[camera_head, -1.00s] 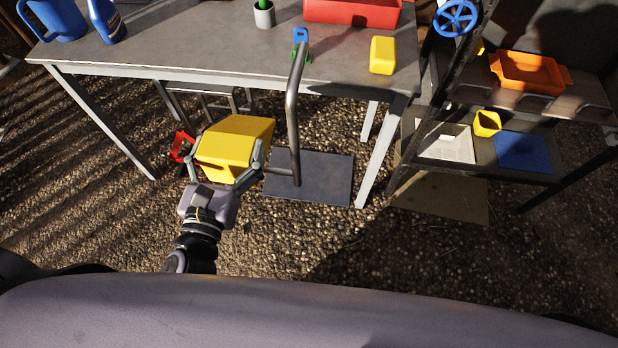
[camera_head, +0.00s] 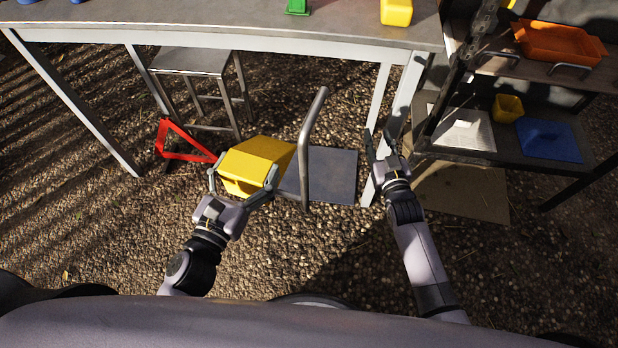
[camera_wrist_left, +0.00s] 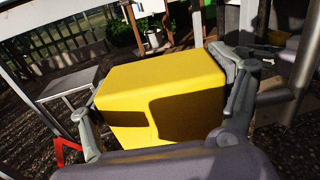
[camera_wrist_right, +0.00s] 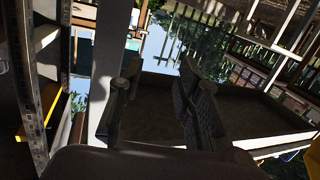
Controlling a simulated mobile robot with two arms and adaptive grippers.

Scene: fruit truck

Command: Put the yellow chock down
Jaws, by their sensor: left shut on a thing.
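The yellow chock (camera_head: 257,160) is a chunky block with slanted faces. My left gripper (camera_head: 243,182) is shut on it, one finger on each side. The chock also fills the middle of the left wrist view (camera_wrist_left: 160,95). It is left of the metal handle and partly in front of the grey platform; I cannot tell whether its underside touches the ground. My right gripper (camera_head: 378,142) is empty, with its fingers apart, by the table's right front leg. Its parted fingers also show in the right wrist view (camera_wrist_right: 155,105).
A bent metal handle (camera_head: 306,150) rises by a flat grey platform (camera_head: 333,176). A red triangle (camera_head: 185,158) stands left of the chock, near a metal stool (camera_head: 190,62). The table (camera_head: 240,35) lies beyond, a shelf rack (camera_head: 470,150) at right. Gravel in front is open.

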